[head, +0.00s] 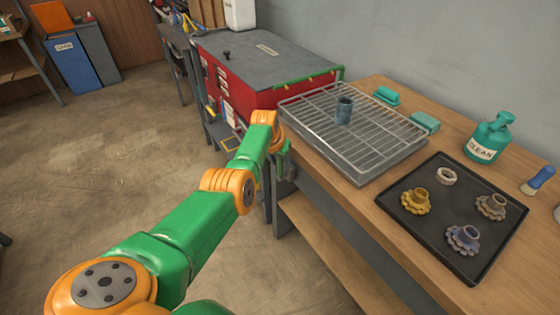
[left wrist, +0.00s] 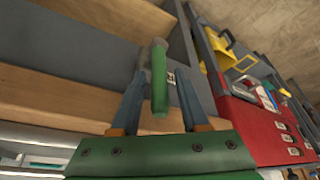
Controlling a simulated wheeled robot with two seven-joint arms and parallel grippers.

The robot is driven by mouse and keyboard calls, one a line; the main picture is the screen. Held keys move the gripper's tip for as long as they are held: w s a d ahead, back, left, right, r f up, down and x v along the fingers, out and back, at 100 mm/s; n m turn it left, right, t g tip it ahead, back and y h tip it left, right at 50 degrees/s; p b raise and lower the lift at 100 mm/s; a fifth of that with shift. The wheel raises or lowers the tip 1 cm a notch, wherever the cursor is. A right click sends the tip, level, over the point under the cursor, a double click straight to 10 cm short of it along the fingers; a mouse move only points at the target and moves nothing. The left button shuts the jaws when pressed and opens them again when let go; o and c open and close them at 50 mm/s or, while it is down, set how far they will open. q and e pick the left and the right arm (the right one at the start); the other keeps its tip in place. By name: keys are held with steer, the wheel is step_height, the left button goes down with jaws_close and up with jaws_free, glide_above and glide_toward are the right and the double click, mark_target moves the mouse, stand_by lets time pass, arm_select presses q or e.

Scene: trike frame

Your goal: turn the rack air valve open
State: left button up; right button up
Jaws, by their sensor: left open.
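The rack air valve shows in the left wrist view as a green lever handle (left wrist: 159,85) with a grey metal end at its top, by the grey rack post. My left gripper (left wrist: 161,76) is open. Its two dark fingers stand either side of the green handle, and the left finger looks nearer to it. I cannot tell whether either finger touches it. In the head view my left gripper (head: 284,163) is small, at the front left corner of the workbench, and the valve there is mostly hidden by my arm. My right gripper is in neither view.
The wooden workbench (head: 400,88) bears a wire basket (head: 375,158), a black tray (head: 432,248) with several gear parts, and a teal bottle (head: 488,140). A red cabinet (head: 238,82) stands close beyond my gripper.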

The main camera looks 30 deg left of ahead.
arm_select(q)
steer(key=p+v, duration=0.3)
steer(key=v, duration=0.4)
stand_by(0.4)
